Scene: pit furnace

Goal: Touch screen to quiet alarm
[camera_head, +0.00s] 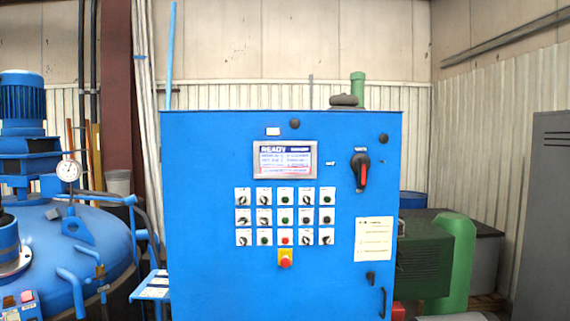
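The screen (285,160) sits in the upper middle of a blue control cabinet (200,270) that faces me. A dark header on it reads "READY", with rows of small text below that I cannot read. No alarm message can be made out. Neither of my grippers shows in the head view, and nothing touches the screen.
Below the screen are rows of knobs and buttons (285,216) and a red emergency stop (285,258). A black and red rotary switch (361,172) juts out at right. A blue furnace vessel (95,265) stands left, green machinery (440,260) right. The cabinet's front is unobstructed.

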